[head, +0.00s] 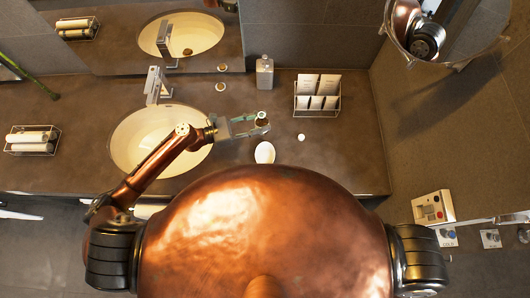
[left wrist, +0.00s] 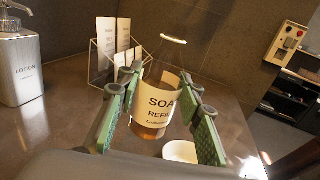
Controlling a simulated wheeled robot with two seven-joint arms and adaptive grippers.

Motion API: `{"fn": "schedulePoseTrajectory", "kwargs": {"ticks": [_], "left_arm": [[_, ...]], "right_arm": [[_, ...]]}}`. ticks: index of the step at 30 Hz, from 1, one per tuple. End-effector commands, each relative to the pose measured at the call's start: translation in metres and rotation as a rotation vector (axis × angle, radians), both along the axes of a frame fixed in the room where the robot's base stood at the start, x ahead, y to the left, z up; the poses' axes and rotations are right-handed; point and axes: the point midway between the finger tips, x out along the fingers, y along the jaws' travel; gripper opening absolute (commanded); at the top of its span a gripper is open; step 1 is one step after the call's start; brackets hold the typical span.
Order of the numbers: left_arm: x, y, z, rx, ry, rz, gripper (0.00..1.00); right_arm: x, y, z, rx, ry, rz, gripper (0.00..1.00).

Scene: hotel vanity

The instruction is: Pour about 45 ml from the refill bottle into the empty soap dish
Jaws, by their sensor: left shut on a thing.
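The refill bottle (left wrist: 160,101) is clear, with a "SOAP REFILL" label and amber liquid low inside. My left gripper (head: 256,121) is shut on it, with green finger pads on either side in the left wrist view (left wrist: 158,112). The bottle also shows from above in the head view (head: 262,117). It looks about upright; I cannot tell its height above the counter. The white oval soap dish (head: 265,152) lies on the counter just below the bottle in the head view. It is partly hidden in the left wrist view (left wrist: 180,151). My right gripper is not in view.
A wire rack of cards (head: 317,95) stands right of the bottle. A lotion dispenser (head: 265,72) stands behind it. The sink (head: 125,140) and faucet (head: 153,84) lie left. A small white round thing (head: 301,137) lies right of the dish. The counter's right side is clear.

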Motion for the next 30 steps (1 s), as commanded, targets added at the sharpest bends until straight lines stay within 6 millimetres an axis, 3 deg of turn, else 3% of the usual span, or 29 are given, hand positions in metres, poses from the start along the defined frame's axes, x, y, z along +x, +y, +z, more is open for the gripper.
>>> {"fn": "schedulePoseTrajectory", "kwargs": {"ticks": [12, 30], "left_arm": [[-0.004, 0.015, -0.019, -0.001, -0.001, -0.24, 0.06], [-0.007, 0.02, -0.025, 0.011, -0.018, -0.278, 0.06]], "right_arm": [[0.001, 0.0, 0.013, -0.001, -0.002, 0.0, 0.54], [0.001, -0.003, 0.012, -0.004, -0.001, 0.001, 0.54]]}}
